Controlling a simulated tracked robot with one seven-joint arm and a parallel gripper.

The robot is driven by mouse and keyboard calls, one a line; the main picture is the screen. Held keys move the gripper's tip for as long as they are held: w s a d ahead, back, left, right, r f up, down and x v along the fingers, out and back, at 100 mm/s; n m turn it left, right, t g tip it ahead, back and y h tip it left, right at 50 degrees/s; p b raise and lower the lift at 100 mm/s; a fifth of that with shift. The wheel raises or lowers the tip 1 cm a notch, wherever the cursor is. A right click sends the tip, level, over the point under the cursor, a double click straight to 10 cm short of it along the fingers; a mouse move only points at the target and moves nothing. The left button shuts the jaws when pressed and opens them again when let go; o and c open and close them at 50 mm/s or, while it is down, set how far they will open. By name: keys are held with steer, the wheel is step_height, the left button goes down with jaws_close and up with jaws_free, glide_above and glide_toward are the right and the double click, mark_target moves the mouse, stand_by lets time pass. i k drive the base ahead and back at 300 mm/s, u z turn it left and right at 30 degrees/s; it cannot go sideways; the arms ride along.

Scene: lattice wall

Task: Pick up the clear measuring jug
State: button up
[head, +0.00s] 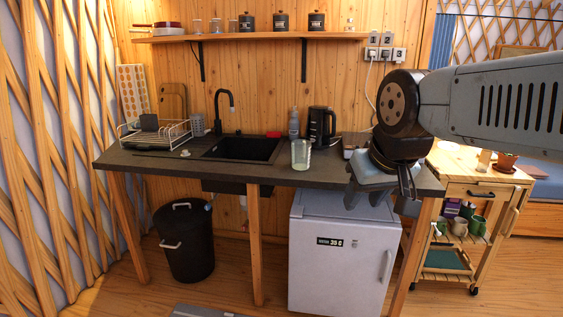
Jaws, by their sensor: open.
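My arm reaches in from the right and hides part of the counter's right end.
Behind the jug are a soap bottle (294,124) and a black kettle (321,126). Left are the sink (243,148), black tap (224,110) and dish rack (157,134). A white fridge (340,255) stands below. A wooden trolley (470,190) is at right. The counter's front left is mostly clear.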

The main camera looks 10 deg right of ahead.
mark_target(301, 149)
steer(key=u, duration=0.25)
steer(key=k, duration=0.1)
steer(key=z, duration=0.4)
steer(key=i, duration=1.3)
steer(key=u, duration=0.1)
